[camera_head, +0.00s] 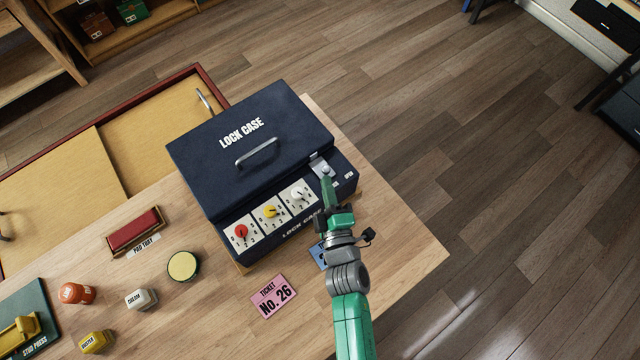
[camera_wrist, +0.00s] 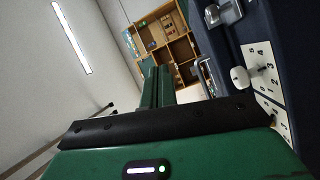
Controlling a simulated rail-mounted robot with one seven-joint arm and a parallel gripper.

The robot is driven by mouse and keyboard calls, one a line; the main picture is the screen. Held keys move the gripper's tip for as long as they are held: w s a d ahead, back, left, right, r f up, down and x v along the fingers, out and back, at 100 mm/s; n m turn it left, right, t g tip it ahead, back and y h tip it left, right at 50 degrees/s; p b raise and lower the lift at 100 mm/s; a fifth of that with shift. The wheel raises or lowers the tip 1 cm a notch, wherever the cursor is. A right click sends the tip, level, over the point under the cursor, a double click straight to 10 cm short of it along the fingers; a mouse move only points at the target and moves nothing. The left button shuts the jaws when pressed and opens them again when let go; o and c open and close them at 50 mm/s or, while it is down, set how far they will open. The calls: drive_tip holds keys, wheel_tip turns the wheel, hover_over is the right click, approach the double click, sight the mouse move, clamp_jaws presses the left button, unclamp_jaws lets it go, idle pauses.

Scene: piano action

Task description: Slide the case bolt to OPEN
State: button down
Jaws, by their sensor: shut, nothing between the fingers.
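The dark blue lock case (camera_head: 215,165) stands on the wooden table with its lid down and a handle on top. The metal case bolt (camera_head: 321,167) is at its front right corner, near a small "OPEN" label (camera_head: 349,175). In the wrist view the bolt (camera_wrist: 222,13) shows at the top right. My gripper (camera_head: 326,182) is shut and empty, its tips beside or over the bolt; whether they touch it I cannot tell. In the wrist view the closed fingers (camera_wrist: 156,85) point away from the camera, left of the bolt. My gripper partly hides the bolt's plate.
Red (camera_head: 241,231), yellow (camera_head: 271,211) and white (camera_head: 299,194) dials line the case's front. A pink ticket (camera_head: 273,297) lies in front, and a blue card (camera_head: 318,256) is partly behind my arm. A red pad tray (camera_head: 134,230) and stamps are at left. Table right of the case is clear.

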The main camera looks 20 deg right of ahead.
drive_tip(key=n, duration=0.2)
approach(319, 187)
wheel_tip(319, 187, up, 4)
drive_tip(key=shift+s+d+r+g+y, duration=0.2)
drive_tip(key=shift+d+g+y, duration=0.1)
drive_tip(key=shift+y, duration=0.1)
drive_tip(key=shift+w, duration=0.1)
drive_tip(key=w, duration=0.3)
drive_tip(key=w+d+b, duration=0.1)
drive_tip(key=w, duration=0.6)
drive_tip(key=shift+d+f, duration=0.15)
drive_tip(key=shift+d, duration=0.15)
